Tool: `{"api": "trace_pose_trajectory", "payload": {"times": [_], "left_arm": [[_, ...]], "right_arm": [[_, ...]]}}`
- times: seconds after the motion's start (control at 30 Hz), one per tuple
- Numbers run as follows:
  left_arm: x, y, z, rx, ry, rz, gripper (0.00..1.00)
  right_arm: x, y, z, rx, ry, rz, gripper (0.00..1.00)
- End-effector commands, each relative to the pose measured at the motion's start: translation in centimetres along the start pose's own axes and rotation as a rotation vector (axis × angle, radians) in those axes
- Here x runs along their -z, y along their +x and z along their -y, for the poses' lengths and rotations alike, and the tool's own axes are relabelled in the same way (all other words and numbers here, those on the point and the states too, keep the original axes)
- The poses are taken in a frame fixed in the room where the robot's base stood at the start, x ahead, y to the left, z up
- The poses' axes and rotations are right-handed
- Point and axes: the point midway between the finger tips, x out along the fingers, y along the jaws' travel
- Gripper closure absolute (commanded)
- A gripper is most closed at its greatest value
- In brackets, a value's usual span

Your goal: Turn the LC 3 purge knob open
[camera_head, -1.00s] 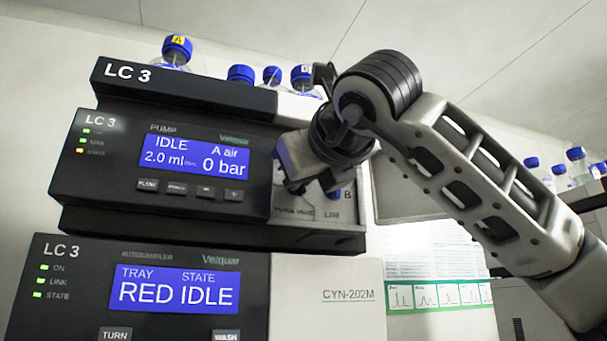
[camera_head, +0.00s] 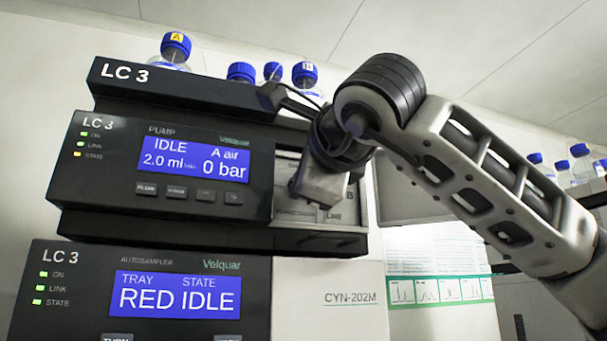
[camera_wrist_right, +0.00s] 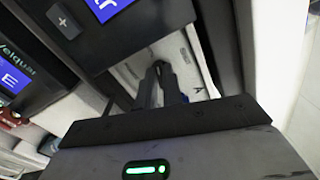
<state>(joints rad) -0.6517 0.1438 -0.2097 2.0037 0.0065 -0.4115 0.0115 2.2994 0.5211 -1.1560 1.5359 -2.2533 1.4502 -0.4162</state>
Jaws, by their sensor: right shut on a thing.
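The LC 3 pump module (camera_head: 160,165) is in the head view, with its screen reading IDLE, A air, 2.0 ml and 0 bar. Its pale valve panel (camera_head: 286,178), to the right of the screen, is partly covered by my right gripper (camera_head: 303,203). In the right wrist view the two dark fingers of my right gripper (camera_wrist_right: 163,82) reach the pale panel (camera_wrist_right: 190,68) and are close together at their tips. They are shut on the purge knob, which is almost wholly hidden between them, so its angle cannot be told. My left gripper is in neither view.
The autosampler module (camera_head: 85,290) sits below the pump, its screen reading RED IDLE. Capped bottles (camera_head: 175,50) stand on top of the stack. A wall chart (camera_head: 435,265) hangs at the right, behind my right arm. More bottles (camera_head: 582,165) stand at far right.

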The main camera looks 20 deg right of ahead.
Motion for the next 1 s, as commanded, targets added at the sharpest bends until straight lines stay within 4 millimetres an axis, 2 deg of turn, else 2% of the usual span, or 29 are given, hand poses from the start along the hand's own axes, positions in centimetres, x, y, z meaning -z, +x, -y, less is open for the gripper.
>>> {"api": "trace_pose_trajectory", "payload": {"times": [0.33, 0.87, 0.9, 0.93, 1.0], "left_arm": [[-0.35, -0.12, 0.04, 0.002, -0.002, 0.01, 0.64], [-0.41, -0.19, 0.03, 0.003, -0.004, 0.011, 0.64], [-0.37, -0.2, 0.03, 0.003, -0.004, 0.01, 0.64], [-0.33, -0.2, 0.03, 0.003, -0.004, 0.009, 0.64], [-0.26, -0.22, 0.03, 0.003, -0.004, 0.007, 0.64]], "right_arm": [[-0.01, -0.02, -0.07, -0.001, -0.13, 0.001, 1.0], [-0.04, -0.01, -0.14, -0.002, -0.149, 0.002, 1.0], [-0.04, -0.02, -0.14, -0.002, -0.149, 0.002, 0.81], [-0.04, -0.01, -0.14, -0.002, -0.149, 0.002, 0.72], [-0.03, -0.01, -0.13, -0.002, -0.149, 0.001, 0.7]]}}
